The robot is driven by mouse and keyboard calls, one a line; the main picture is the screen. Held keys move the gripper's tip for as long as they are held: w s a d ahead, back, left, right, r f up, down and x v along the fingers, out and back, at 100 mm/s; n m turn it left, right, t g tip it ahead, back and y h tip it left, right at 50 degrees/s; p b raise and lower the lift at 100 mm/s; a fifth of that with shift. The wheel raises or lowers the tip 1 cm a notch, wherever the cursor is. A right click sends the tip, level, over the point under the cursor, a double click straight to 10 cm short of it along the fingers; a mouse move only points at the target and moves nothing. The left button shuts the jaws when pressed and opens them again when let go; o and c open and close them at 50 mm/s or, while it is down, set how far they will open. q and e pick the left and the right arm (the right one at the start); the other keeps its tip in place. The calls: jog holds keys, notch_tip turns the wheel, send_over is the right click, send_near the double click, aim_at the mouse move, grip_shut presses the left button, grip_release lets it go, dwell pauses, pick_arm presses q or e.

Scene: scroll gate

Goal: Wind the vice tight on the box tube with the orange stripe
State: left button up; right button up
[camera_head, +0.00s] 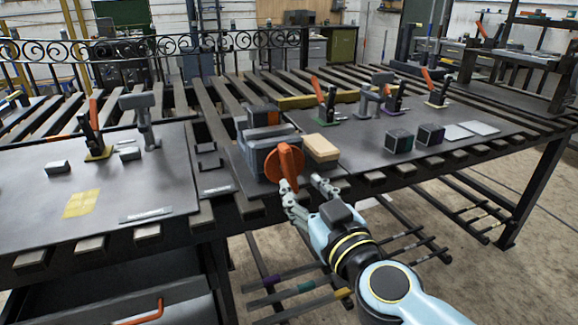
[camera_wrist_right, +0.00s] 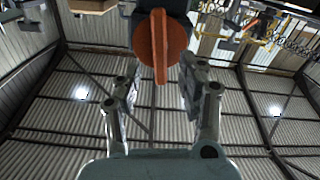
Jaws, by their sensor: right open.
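The vice (camera_head: 258,158) is a blocky grey body at the front edge of the slatted bench, with a broad orange handle (camera_head: 286,166) facing me. A dark piece with orange on it (camera_head: 264,115) sits at the top rear of the vice; it looks like the orange-striped box tube, but I cannot tell how closely the jaws meet it. My right gripper (camera_head: 311,185) is open, just in front of the handle. In the right wrist view the orange handle (camera_wrist_right: 158,45) stands between the spread fingertips (camera_wrist_right: 160,68), with gaps showing beside it. My left gripper is not in view.
A tan block (camera_head: 320,148) lies right of the vice. Two dark cubes (camera_head: 399,141) (camera_head: 430,134) and pale plates (camera_head: 472,129) lie on the right sheet. Toggle clamps with red handles (camera_head: 325,98) stand behind. The left sheet holds a yellow patch (camera_head: 82,203) and small grey blocks.

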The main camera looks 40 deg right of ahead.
aim_at(292, 175)
jog(key=x, duration=0.7)
jog(key=shift+w, duration=0.1)
grip_shut()
